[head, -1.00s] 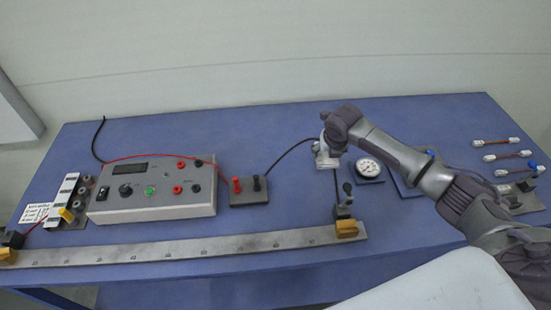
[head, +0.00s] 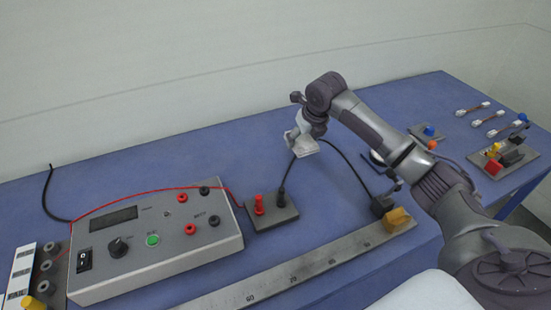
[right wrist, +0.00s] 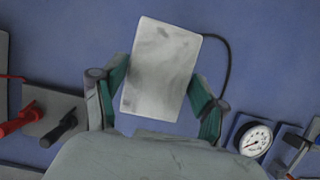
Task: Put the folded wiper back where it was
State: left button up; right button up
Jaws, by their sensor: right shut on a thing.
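The folded wiper is a flat whitish-grey rectangle with darker smudges. It fills the space between the fingers of my right gripper (right wrist: 160,84) in the right wrist view, where the wiper (right wrist: 161,66) sticks out past the fingertips. In the head view the wiper (head: 302,144) is a small pale patch below my right gripper (head: 309,131), over the blue bench. The gripper is shut on it. I cannot tell whether the wiper touches the bench. My left gripper is in neither current view.
A terminal block (head: 272,211) with red and black plugs stands left of the gripper. A black cable runs close beside the wiper. A grey meter box (head: 154,245), a steel ruler bar (head: 300,267) and a dial gauge (right wrist: 256,141) are nearby. The bench behind is clear.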

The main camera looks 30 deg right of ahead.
jog(key=p, duration=0.1)
send_over(275, 162)
jog(key=s, duration=0.2)
jog(key=f, duration=0.3)
jog(key=shift+w+d+f, duration=0.15)
jog(key=shift+w+f, duration=0.1)
jog(key=shift+f, duration=0.15)
jog(key=shift+w+a+f, duration=0.1)
jog(key=shift+a+f, duration=0.1)
jog(key=shift+f, duration=0.35)
notch_tip(275, 162, down, 3)
jog(key=shift+d+f+p, duration=0.1)
jog(key=shift+p, duration=0.55)
pick_arm(q)
jog(key=r, duration=0.1)
jog(key=w+a+r, duration=0.1)
jog(key=shift+r, duration=0.35)
pick_arm(e)
jog(key=shift+f, duration=0.1)
jog(key=shift+f, duration=0.1)
jog(key=o, duration=1)
pick_arm(q)
jog(key=shift+s+d+f, duration=0.1)
jog(key=shift+d, duration=0.1)
